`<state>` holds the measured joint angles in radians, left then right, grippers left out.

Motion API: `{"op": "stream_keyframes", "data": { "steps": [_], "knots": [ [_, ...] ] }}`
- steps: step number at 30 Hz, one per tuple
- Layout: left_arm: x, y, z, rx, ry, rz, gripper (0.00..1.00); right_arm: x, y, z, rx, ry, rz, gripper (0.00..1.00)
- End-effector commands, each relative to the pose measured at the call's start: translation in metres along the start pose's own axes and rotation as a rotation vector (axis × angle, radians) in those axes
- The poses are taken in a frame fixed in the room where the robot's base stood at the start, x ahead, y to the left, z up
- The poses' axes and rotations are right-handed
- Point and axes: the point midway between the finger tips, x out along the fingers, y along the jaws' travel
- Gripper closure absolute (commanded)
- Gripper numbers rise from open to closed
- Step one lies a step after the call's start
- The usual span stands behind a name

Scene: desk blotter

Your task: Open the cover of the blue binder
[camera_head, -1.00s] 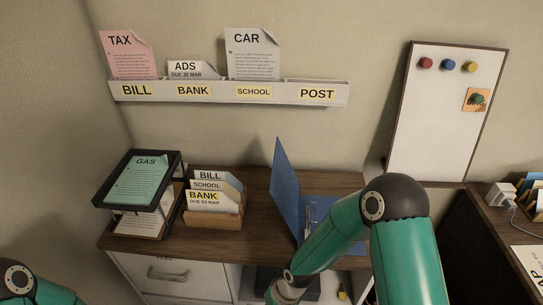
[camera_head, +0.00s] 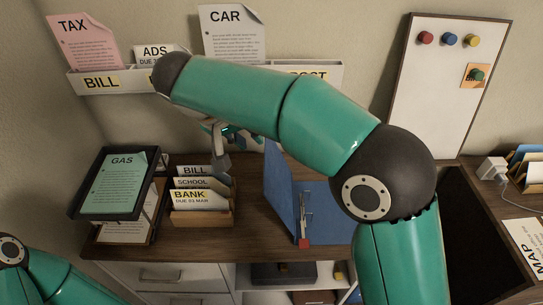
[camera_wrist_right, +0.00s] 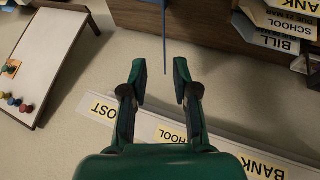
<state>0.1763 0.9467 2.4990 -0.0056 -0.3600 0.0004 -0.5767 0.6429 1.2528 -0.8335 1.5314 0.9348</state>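The blue binder (camera_head: 318,222) lies on the wooden desk with metal rings and a red tab showing. Its cover (camera_head: 278,185) stands up steeply at the binder's left side, and my arm hides its upper part. My right gripper (camera_head: 222,162) is left of the cover, above the desk near the letter sorter. In the right wrist view the gripper (camera_wrist_right: 159,66) is open, and the cover (camera_wrist_right: 164,40) shows edge-on as a thin blue line between the fingertips, with gaps on both sides. My left gripper is out of view; only its arm shows at lower left.
A letter sorter (camera_head: 202,218) with cards stands left of the binder. A black paper tray (camera_head: 78,211) stands farther left. A wall rack (camera_head: 118,90) and a whiteboard (camera_head: 440,100) are behind. Bare desk (camera_head: 255,236) lies between sorter and binder.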

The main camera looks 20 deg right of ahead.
Motion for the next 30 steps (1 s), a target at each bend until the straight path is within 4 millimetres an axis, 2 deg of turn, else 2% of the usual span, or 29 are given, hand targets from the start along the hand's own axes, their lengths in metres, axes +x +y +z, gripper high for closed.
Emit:
{"op": "stream_keyframes", "data": {
  "steps": [12, 18, 24, 30],
  "knots": [
    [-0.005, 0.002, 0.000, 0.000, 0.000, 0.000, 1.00, 0.087, -0.007, 0.000, -0.016, 0.000, -0.003, 0.71],
    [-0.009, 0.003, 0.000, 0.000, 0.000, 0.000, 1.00, 0.121, -0.007, 0.000, -0.016, 0.001, -0.004, 0.71],
    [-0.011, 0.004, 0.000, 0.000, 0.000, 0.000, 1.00, 0.140, -0.009, 0.000, -0.016, 0.003, -0.006, 0.71],
    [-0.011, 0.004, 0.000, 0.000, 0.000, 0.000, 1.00, 0.143, -0.009, 0.000, -0.017, 0.005, -0.007, 0.71]
  ]
}}
